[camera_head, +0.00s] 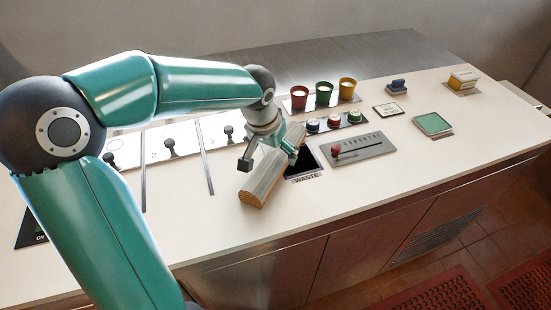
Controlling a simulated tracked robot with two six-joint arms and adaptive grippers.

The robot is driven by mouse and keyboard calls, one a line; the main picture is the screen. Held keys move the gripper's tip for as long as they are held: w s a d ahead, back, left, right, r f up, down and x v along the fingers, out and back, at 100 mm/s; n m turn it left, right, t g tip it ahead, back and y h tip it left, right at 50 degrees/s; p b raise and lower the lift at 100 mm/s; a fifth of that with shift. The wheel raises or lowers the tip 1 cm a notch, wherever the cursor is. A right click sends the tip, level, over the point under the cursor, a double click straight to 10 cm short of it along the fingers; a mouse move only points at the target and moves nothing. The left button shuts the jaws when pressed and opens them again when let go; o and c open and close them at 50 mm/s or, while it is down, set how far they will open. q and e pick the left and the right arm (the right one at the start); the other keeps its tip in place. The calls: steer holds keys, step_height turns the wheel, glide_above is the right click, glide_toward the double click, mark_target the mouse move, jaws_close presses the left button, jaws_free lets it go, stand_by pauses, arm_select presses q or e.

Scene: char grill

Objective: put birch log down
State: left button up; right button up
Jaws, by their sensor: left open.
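The birch log (262,182), a pale grey-brown block with a tan cut end facing the front, lies on the white counter (400,170), slightly left of the dark waste opening. My left gripper (269,160) is open, with one finger on each side of the log's rear part. I cannot tell whether the fingers touch it. My right gripper is not in view.
The square waste opening (308,163) is right beside the log. A grey slider panel (364,147), several buttons, three cups (323,93) and a green pad (433,124) stand to the right. Small levers (171,147) are at left. The counter's front edge is close.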

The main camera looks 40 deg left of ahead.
mark_target(275, 154)
arm_select(q)
steer(key=x, duration=0.4)
steer(key=shift+w, duration=0.1)
steer(key=c, duration=1.5)
steer(key=shift+r, duration=0.1)
jaws_close()
steer(key=shift+r, duration=0.15)
